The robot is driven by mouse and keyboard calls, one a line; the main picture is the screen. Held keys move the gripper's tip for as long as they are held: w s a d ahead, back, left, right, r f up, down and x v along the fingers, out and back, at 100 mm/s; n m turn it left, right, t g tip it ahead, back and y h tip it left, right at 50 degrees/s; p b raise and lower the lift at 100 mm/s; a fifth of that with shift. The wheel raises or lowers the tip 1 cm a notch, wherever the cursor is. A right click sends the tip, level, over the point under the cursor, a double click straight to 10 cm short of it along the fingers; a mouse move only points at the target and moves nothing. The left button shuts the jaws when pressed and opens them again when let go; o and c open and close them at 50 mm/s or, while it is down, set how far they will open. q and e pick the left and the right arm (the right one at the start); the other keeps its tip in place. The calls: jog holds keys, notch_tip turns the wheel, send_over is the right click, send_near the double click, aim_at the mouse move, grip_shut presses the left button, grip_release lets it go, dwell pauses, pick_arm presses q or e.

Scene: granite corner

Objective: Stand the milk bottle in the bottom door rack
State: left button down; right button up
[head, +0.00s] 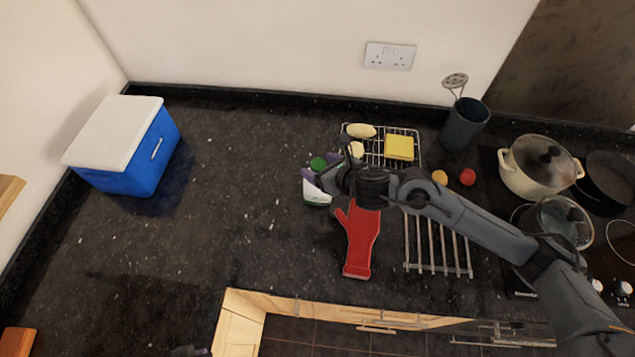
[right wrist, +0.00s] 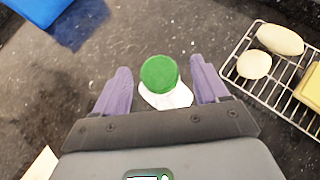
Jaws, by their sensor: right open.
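The milk bottle (head: 317,199) is white with a green cap (head: 318,163) and stands upright on the dark counter, left of the wire rack. It also shows from above in the right wrist view (right wrist: 168,97). My right gripper (head: 316,178) is at the bottle. Its purple fingers are open, one on each side of the bottle, with visible gaps in the right wrist view (right wrist: 162,84). A small dark and purple tip at the bottom edge of the head view looks like my left gripper (head: 190,351); its jaws are unclear. No door rack can be made out.
A red oven mitt (head: 361,240) lies just in front of the bottle. A wire rack (head: 375,155) holds a yellow sponge (head: 399,147) and pale oval items. A blue cooler box (head: 125,165) stands back left. Pots (head: 537,176) are at right.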

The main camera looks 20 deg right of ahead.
jog(key=shift+x, duration=0.8)
grip_shut()
jog(key=shift+r, duration=0.15)
